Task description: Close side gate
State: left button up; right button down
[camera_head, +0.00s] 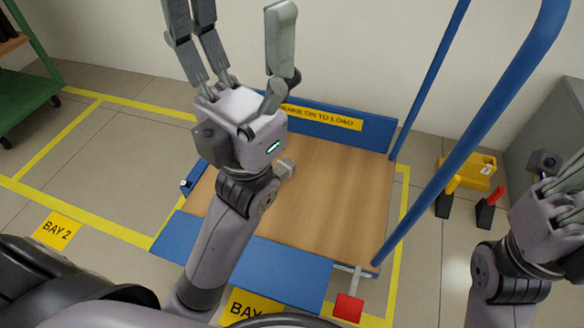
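A trolley with a wooden deck (335,190) stands below me. A blue side panel (275,272), which looks like the side gate, is on its near side. It lies below the deck edge, folded outward or hanging down; I cannot tell which. My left forearm crosses in front of part of it. My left gripper (237,22) is raised above the deck's far left part, fingers spread wide and empty, apart from the panel. My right gripper (568,195) is at the right edge, partly cut off, away from the trolley; its finger opening is unclear.
An upright blue far panel (378,127) carries a yellow label. A blue push handle (455,155) rises at the deck's right end. A red pedal (348,307) sticks out at the near right corner. A yellow bin (480,172) and a grey cabinet (545,125) stand right; a green rack (25,95) stands left.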

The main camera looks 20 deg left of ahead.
aim_at(291, 276)
jog(key=k+u, duration=0.2)
jog(key=u, duration=0.2)
jog(key=k+j+u, duration=0.1)
jog(key=u, duration=0.25)
jog(key=k, duration=0.1)
